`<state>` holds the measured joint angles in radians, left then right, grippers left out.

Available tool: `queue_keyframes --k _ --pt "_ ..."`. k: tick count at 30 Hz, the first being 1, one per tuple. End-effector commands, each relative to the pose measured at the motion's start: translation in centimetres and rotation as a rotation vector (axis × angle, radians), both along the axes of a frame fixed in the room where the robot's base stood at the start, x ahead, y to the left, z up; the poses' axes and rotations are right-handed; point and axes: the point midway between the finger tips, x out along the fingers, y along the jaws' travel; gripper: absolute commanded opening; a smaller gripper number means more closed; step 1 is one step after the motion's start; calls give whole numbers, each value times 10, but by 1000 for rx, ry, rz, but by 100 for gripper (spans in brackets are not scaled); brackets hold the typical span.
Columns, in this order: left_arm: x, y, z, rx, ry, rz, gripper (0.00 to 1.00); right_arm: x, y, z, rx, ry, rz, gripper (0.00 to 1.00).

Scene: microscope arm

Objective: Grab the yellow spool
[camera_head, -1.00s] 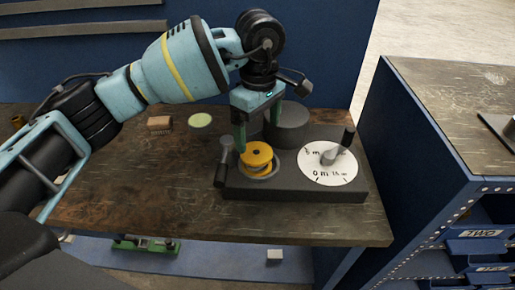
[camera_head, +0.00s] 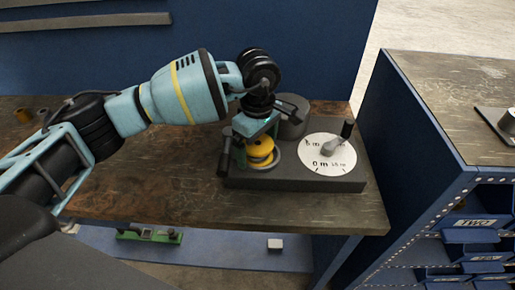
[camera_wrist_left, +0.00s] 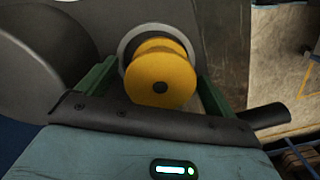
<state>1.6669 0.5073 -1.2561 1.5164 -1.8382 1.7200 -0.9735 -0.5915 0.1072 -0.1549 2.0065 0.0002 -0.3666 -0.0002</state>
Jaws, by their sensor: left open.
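The yellow spool (camera_head: 260,150) sits in a round socket on the dark grey device (camera_head: 292,180), left of the white dial. In the left wrist view the spool (camera_wrist_left: 160,75) lies between the two green fingers, with its dark centre hole facing the camera. My left gripper (camera_head: 258,148) is open and low over the device, its fingers on either side of the spool. I cannot tell whether either finger touches the spool. My right gripper does not show.
The white dial (camera_head: 318,166) with a grey pointer is right of the spool. A dark knobbed lever (camera_head: 224,158) stands at the device's left end, close to my gripper. A grey cylinder (camera_head: 291,124) is behind.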

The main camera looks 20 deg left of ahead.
Motion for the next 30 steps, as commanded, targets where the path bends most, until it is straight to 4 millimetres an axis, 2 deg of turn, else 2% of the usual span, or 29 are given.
queue_keyframes --k 7,8,18,20,26,30 --pt "0 0 -2 0 0 -1 92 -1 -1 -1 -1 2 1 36" --pt "0 0 -2 0 0 -1 90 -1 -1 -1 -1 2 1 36" --pt "0 0 -2 0 0 -1 45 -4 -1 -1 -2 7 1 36" --pt "0 0 -2 0 -1 -1 39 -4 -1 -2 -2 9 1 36" --pt "0 0 0 0 -1 -1 39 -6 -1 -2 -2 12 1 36" --pt "1 0 12 0 -3 0 39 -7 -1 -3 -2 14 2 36"
